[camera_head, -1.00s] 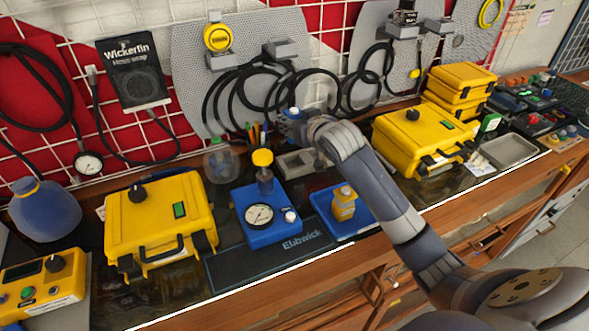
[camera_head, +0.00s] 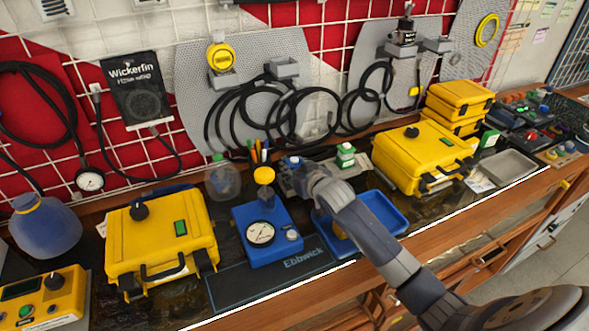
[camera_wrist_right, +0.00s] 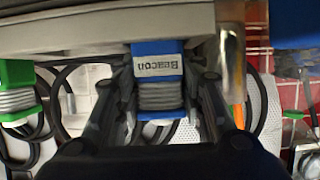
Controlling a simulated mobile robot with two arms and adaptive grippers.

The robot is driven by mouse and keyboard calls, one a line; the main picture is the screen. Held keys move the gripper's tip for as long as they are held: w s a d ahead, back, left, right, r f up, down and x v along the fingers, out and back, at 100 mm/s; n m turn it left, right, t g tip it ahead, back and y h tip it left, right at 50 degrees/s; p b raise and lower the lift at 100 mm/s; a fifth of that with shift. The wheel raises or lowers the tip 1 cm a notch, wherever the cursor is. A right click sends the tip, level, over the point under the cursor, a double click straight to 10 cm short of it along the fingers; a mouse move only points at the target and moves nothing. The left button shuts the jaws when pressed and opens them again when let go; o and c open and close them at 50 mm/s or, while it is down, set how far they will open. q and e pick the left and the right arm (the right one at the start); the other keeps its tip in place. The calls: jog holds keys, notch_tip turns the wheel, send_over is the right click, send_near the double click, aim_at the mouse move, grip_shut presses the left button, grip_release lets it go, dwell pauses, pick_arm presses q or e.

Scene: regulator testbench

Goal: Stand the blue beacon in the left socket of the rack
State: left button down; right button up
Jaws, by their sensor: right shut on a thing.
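The blue beacon (camera_wrist_right: 157,72) is between the fingers of my right gripper (camera_wrist_right: 158,108), with its label upside down in the right wrist view. In the head view my right gripper (camera_head: 297,175) is at the left end of the grey rack (camera_head: 362,160), and the beacon's blue top (camera_head: 292,161) shows there. In the wrist view the beacon overlaps the edge of the rack (camera_wrist_right: 60,35); I cannot tell whether it is seated in the left socket. A green-and-white beacon (camera_head: 346,155) stands at the rack's right part. My left gripper is not in view.
A blue gauge unit (camera_head: 265,235) stands left of my right arm. A blue tray (camera_head: 390,212) lies under the arm, its yellow item mostly hidden. A clear bottle (camera_head: 222,180) and pencils stand left of the rack. Yellow cases (camera_head: 160,240) stand on both sides.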

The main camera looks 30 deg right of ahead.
jog(key=shift+f, duration=0.1)
jog(key=o, duration=0.9)
jog(key=shift+c, duration=0.2)
jog(key=shift+o, duration=1.3)
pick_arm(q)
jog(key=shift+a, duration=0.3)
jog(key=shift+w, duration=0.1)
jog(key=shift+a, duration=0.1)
pick_arm(e)
jog(key=shift+s, duration=0.1)
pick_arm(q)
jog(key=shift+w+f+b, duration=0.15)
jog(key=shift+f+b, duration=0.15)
pick_arm(e)
jog(key=v, duration=1.2)
